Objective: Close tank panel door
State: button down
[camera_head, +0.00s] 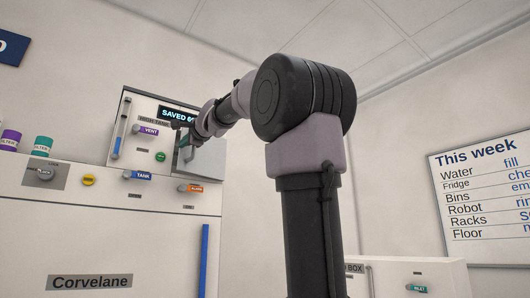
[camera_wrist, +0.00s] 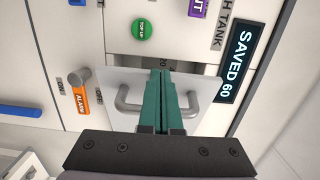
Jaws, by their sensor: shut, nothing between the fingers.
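The tank panel door (camera_head: 208,158) is a pale plate at the right of the tank panel in the head view. In the wrist view the door (camera_wrist: 205,86) shows a grey U-shaped handle (camera_wrist: 126,103), and a darker recess (camera_wrist: 124,61) shows past its upper edge. The door stands somewhat off the panel face; its exact angle is hard to tell. My gripper (camera_wrist: 160,73) has its green fingers shut together, empty, in front of the door and across the middle of the handle. I cannot tell whether they touch. In the head view my gripper (camera_head: 183,142) is small and partly hidden.
A blue bar handle (camera_head: 205,260) runs down the cabinet. A whiteboard (camera_head: 487,200) hangs right.

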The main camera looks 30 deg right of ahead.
jog(key=shift+w+a, duration=0.25)
jog(key=shift+w, duration=0.25)
jog(key=shift+w+a, duration=0.2)
jog(key=shift+w, duration=0.4)
dwell(0.3)
